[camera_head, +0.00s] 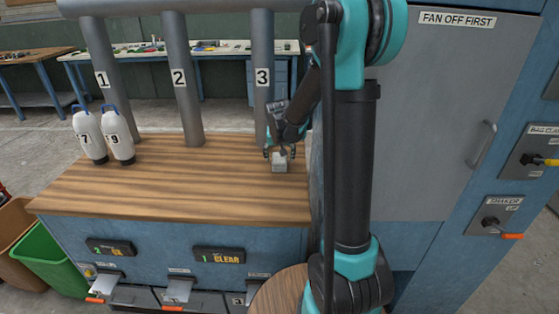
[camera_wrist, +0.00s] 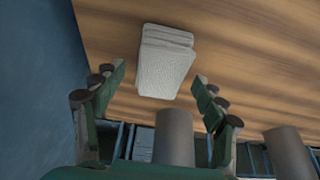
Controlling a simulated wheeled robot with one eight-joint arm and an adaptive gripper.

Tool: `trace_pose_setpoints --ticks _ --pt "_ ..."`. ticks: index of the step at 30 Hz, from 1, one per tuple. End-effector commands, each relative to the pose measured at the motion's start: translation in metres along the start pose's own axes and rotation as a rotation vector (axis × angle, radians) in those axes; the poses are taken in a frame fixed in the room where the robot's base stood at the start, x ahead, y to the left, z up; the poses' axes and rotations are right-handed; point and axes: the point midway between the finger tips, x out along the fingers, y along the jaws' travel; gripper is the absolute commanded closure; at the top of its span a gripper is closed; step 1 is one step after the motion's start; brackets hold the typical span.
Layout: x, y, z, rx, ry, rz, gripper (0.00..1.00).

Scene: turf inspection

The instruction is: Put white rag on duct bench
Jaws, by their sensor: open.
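The white rag (camera_head: 279,163) is a small folded pale stack. It lies on the wooden top of the duct bench (camera_head: 180,190), near the bench's right end, in front of the duct marked 3. My gripper (camera_head: 281,153) is right behind and above it in the head view. In the wrist view the rag (camera_wrist: 166,62) shows whole, beyond the fingertips and midway between them. My gripper (camera_wrist: 160,80) is open, with its two fingers spread to either side and nothing between them. No contact with the rag is visible.
Ducts numbered 1 (camera_head: 102,79), 2 (camera_head: 179,78) and 3 (camera_head: 262,77) rise at the bench's back. Two white bottles (camera_head: 103,137) stand at its left. A grey-doored blue cabinet (camera_head: 440,120) borders the right. The bench's middle is clear.

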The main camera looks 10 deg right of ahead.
Motion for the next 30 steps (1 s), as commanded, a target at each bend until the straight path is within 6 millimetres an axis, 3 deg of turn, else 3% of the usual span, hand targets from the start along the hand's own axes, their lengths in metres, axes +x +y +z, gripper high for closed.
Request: trace_pose_setpoints --ticks 9,15,21,30 --pt "-0.056 0.0 0.001 -0.002 0.0 0.0 0.29" --pt "-0.083 0.0 0.001 -0.001 0.0 0.0 0.29" --pt "-0.094 0.0 0.0 0.0 0.0 0.0 0.29" --pt "-0.095 0.0 0.0 0.0 0.0 0.0 0.29"
